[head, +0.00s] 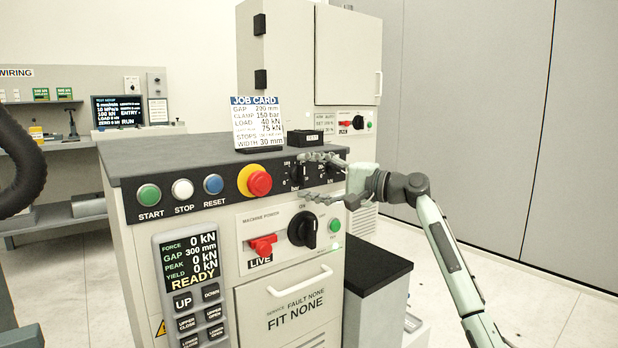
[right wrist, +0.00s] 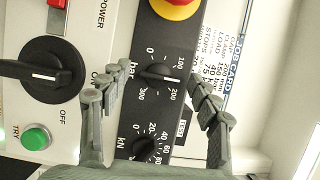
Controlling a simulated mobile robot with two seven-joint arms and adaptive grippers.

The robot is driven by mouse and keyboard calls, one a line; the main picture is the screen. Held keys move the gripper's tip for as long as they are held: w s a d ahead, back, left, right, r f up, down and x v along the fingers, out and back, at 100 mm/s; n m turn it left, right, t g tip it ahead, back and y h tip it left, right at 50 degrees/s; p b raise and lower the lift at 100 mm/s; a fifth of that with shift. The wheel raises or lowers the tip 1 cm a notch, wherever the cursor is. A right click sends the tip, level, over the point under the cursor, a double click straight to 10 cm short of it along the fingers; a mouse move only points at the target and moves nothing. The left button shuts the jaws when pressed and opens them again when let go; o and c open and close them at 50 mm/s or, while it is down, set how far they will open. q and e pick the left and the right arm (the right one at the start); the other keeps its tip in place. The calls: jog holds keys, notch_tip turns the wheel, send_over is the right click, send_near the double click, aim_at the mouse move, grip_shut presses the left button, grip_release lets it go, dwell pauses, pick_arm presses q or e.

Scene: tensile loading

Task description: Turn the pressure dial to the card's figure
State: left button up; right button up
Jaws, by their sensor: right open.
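The pressure dial is a black knob marked "bar" on the dark control strip, in the head view (head: 295,172) and the right wrist view (right wrist: 155,72). Its scale runs 0 to 300. Its white mark points between 100 and 200. My right gripper (head: 303,177) is open, with one finger on each side of the dial; it also shows in the right wrist view (right wrist: 158,76). I cannot tell whether the fingers touch the knob. The job card (head: 258,122) stands on the cabinet top and reads CLAMP 150 bar. My left gripper is not in view.
A kN dial (right wrist: 145,147) sits close beside the bar dial. A red emergency button (head: 259,183) is left of it on the strip. Below are the power switch (head: 303,229), a green TRY button (head: 335,225) and a red LIVE lever (head: 263,245). A small black box (head: 305,138) stands above.

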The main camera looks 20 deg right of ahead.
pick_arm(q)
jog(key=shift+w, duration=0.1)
pick_arm(e)
jog(key=v, duration=1.2)
jog(key=shift+w, duration=0.1)
jog(key=s+a+f+n+g+h+p, duration=0.1)
jog(key=s+a+f+g+h, duration=0.15)
jog(key=f, duration=0.95)
jog(key=s+a+f+n+g+h, duration=0.15)
jog(key=s+f, duration=0.25)
jog(key=f, duration=0.8)
jog(key=s+a+f+n+g+h+p, duration=0.1)
jog(key=s+f+n+h, duration=0.15)
jog(key=f, duration=1.05)
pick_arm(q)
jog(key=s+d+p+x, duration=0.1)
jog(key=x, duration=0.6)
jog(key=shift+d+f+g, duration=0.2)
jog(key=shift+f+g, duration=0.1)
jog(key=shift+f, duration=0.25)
pick_arm(e)
jog(key=s+f+n+g+h, duration=0.2)
jog(key=s+f, duration=0.6)
jog(key=s, duration=0.6)
jog(key=s+f+n+g+h, duration=0.3)
jog(key=s+f, duration=0.5)
jog(key=s, duration=0.6)
jog(key=shift+d+f+n+h, duration=0.35)
jog(key=shift+n+h, duration=0.25)
jog(key=shift+h, duration=0.35)
